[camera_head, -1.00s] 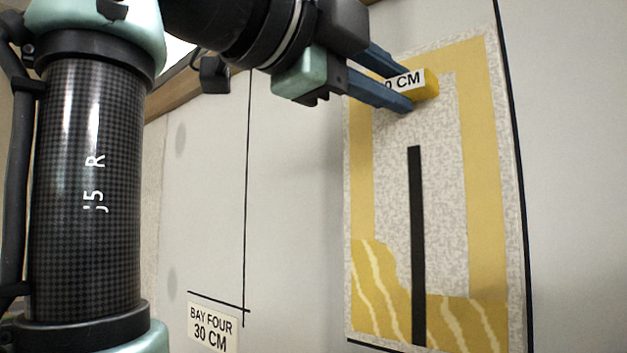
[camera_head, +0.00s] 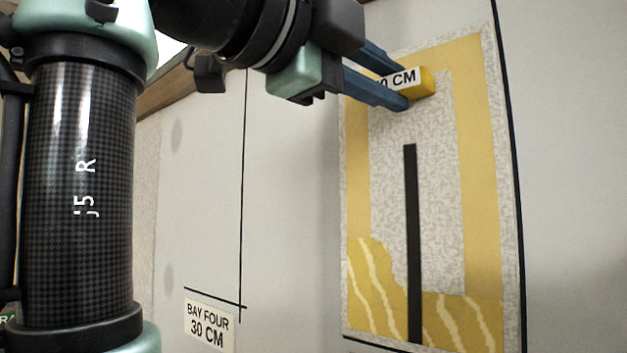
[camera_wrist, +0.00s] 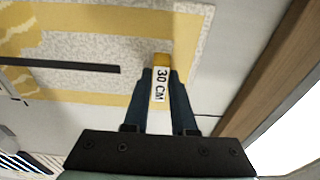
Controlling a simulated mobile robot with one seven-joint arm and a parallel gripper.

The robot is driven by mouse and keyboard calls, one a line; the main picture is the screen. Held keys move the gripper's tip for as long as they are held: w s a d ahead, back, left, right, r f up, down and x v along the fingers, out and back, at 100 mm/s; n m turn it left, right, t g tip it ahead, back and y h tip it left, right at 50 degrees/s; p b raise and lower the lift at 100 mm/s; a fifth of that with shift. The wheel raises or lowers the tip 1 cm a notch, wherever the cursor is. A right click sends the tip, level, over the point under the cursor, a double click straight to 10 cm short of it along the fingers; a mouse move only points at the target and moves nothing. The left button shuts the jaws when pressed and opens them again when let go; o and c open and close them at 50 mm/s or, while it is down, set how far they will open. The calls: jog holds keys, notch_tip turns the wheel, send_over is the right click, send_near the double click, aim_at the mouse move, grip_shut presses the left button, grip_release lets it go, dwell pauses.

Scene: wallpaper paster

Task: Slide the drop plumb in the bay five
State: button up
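The drop is a speckled grey sheet (camera_head: 436,200) with a yellow border, wavy yellow patches at its foot and a black upright strip (camera_head: 412,240). It lies on the pale wall, its right edge close beside a black wall line (camera_head: 517,200). It also shows sideways in the wrist view (camera_wrist: 100,45). A yellow block (camera_head: 426,82) with a white "30 CM" label sits near its top; the label faces up the wrist view (camera_wrist: 161,85). My gripper (camera_head: 408,88) has its two blue fingers on either side of this block and looks closed on it. Bay five's own label is not visible.
A "BAY FOUR 30 CM" label (camera_head: 209,324) is on the wall at lower left, under black corner lines (camera_head: 215,298). A short black line (camera_head: 365,344) runs just below the drop's foot. A brown wooden edge (camera_wrist: 270,70) is at right in the wrist view. The wall right of the drop is bare.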

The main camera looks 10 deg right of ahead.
jog(key=o, duration=0.5)
jog(key=shift+a, duration=0.1)
jog(key=b+v, duration=0.3)
jog(key=v, duration=0.9)
jog(key=w+a+f+n+t+y, duration=0.3)
jog(key=w+f+n+t+y, duration=0.2)
jog(key=w+f+n+t, duration=0.8)
jog(key=s+f+n+t+y, duration=0.2)
jog(key=s+n+y, duration=0.3)
jog(key=n, duration=0.3)
jog(key=s+f+n+t+y, duration=0.2)
jog(key=s+n+y, duration=0.3)
jog(key=s+n, duration=0.3)
jog(key=shift+f+n+t, duration=0.3)
jog(key=shift+n+t, duration=0.1)
jog(key=shift+t, duration=0.2)
